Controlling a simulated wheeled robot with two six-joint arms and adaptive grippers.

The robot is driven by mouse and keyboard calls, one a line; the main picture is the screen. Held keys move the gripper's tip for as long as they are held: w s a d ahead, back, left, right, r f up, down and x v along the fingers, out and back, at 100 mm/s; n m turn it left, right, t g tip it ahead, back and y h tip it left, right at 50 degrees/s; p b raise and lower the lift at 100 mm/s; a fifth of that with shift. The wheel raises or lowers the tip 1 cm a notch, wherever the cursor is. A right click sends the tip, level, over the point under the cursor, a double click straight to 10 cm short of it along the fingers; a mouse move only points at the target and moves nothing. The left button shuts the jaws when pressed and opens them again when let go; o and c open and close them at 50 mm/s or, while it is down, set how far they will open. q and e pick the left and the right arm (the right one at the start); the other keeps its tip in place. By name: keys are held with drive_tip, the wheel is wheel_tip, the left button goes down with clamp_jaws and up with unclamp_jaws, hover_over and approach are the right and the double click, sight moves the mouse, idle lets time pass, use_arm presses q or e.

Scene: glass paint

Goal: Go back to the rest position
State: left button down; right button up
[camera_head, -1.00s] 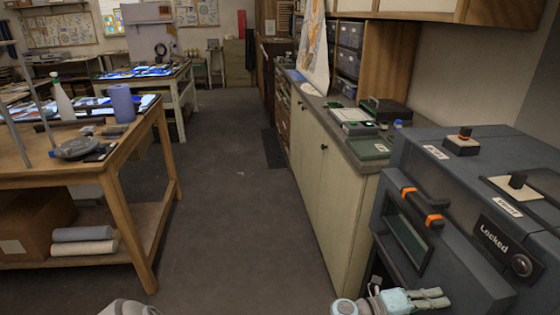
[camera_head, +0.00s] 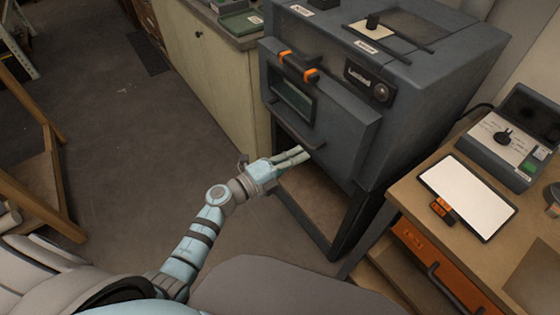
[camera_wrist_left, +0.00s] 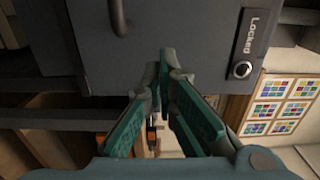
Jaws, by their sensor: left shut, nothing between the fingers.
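My left gripper (camera_head: 304,156) is shut and empty. It is held out in front of the dark grey kiln (camera_head: 350,150), close to its lower front edge, below the door with the small window (camera_head: 291,100). In the left wrist view its teal fingers (camera_wrist_left: 165,70) come together at the tips, with the kiln's dark front (camera_wrist_left: 165,35) and the "Locked" label (camera_wrist_left: 251,35) behind them. I cannot tell whether the fingertips touch the kiln. My right gripper is not in view.
A wooden bench (camera_head: 400,185) on the right holds a white tablet (camera_head: 468,196) and a grey control box (camera_head: 505,140). A pale cabinet (camera_head: 210,70) stands left of the kiln. A wooden table frame (camera_head: 40,190) is at the left. The floor between is clear.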

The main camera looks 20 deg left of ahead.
use_arm(q)
drive_tip(key=s+a+f+n+y, duration=0.4)
drive_tip(key=a+f+n+y, duration=0.4)
drive_tip(key=a+f+n, duration=0.45)
drive_tip(key=s+a+f+n+g+y, duration=0.25)
drive_tip(key=s+f, duration=0.25)
drive_tip(key=f, duration=0.3)
drive_tip(key=s+a+f+n+g+y, duration=0.1)
drive_tip(key=s+a+f+n+g, duration=0.2)
drive_tip(key=s+f, duration=0.35)
drive_tip(key=s+d+f+n+g, duration=0.1)
drive_tip(key=s+f, duration=0.3)
drive_tip(key=s, duration=0.5)
drive_tip(key=s+d+f+n+g, duration=0.1)
drive_tip(key=s+f+n+g, duration=0.2)
drive_tip(key=s, duration=0.7)
drive_tip(key=s+d+f+n+g, duration=0.2)
drive_tip(key=s+f+g, duration=0.2)
drive_tip(key=s, duration=0.6)
wheel_tip(320, 180, down, 2)
drive_tip(key=shift+s+f+n, duration=0.2)
drive_tip(key=shift+f+n, duration=0.05)
drive_tip(key=shift+n, duration=0.05)
